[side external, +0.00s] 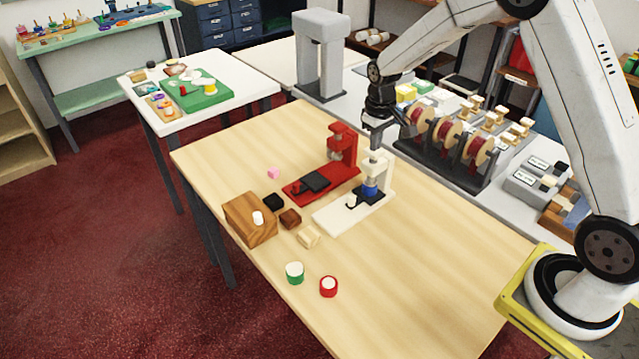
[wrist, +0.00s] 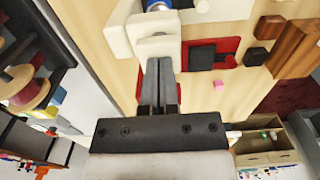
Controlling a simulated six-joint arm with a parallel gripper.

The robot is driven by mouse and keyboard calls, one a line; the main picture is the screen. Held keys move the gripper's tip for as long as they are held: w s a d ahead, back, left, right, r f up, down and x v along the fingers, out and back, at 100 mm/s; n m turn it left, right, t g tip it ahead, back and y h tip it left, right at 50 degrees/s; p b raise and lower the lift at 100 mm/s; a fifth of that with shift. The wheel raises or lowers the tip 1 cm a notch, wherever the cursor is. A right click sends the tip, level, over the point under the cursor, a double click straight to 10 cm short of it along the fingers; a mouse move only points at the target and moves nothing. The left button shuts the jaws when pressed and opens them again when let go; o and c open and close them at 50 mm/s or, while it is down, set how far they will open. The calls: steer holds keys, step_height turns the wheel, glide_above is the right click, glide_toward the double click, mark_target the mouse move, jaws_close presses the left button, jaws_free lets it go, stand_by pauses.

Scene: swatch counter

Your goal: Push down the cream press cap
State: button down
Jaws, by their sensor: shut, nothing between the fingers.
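The cream press (side external: 388,178) stands on the wooden table, with a blue part under its head and a small white knob on its base. Its cream cap (side external: 374,156) is at the top; in the wrist view the cap (wrist: 157,46) lies right at my fingertips. My gripper (side external: 376,145) points down over the cap, its fingers shut together and empty. In the wrist view the dark fingers (wrist: 158,66) hide part of the cap. I cannot tell whether the fingertips touch it.
A red press (side external: 343,143) stands close to the left. A wooden block (side external: 247,222), small cubes and two round pots (side external: 294,273) (side external: 328,287) lie in front. A rack of spools (side external: 447,137) stands behind to the right. The table's right front is clear.

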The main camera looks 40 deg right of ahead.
steer(key=shift+f, duration=0.45)
stand_by(0.5)
steer(key=shift+r, duration=4.05)
steer(key=s+a+f+t, duration=0.1)
steer(key=s+a, duration=0.3)
steer(key=s, duration=0.6)
steer(key=s+a+f+t, duration=0.1)
steer(key=s+a, duration=0.4)
steer(key=s, duration=0.5)
steer(key=shift+a+f+t, duration=0.25)
steer(key=shift+f+t, duration=0.05)
steer(key=shift+f, duration=0.1)
